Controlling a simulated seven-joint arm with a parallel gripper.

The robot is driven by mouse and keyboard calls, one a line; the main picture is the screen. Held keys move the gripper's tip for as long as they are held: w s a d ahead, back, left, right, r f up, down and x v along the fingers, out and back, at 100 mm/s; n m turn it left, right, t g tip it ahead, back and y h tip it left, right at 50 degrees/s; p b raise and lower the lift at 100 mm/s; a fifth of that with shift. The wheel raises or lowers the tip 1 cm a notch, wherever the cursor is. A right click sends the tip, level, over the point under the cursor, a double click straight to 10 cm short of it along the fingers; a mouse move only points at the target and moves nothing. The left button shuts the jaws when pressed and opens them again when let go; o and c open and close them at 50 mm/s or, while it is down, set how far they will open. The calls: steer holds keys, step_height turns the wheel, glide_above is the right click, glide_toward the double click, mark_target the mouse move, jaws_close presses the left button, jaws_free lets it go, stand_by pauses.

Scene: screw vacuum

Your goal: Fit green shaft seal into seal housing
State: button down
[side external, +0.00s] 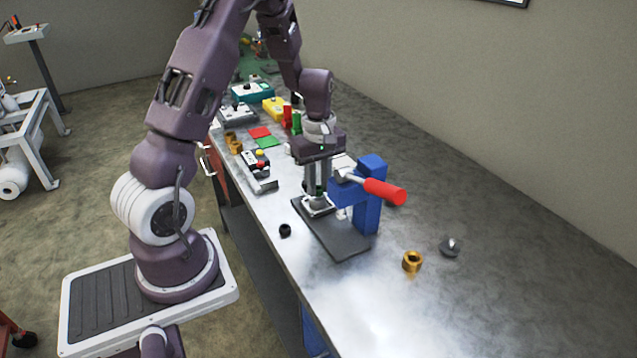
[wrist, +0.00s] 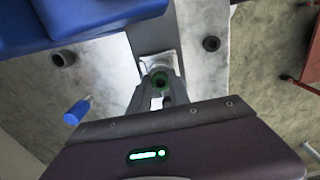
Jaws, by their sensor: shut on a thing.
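My gripper (side external: 318,192) points down over the dark base plate (side external: 342,240) of a blue press. In the wrist view its fingers (wrist: 160,100) are shut on the green shaft seal (wrist: 160,79), a small ring with a dark centre. A light metal fixture (wrist: 146,66) lies just beyond and below the seal; it also shows under the fingers in the side view (side external: 309,208). The seal housing appears to be at this fixture, largely hidden by the fingers. I cannot tell whether the seal touches it.
The blue press (side external: 369,215) with a red-tipped lever (side external: 385,191) stands close beside my gripper. A black ring (side external: 285,230) lies near the table's front edge. A brass nut (side external: 412,261) and grey knob (side external: 450,248) lie to the right. The table's near right is clear.

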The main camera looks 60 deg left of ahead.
steer(key=shift+f, duration=0.5)
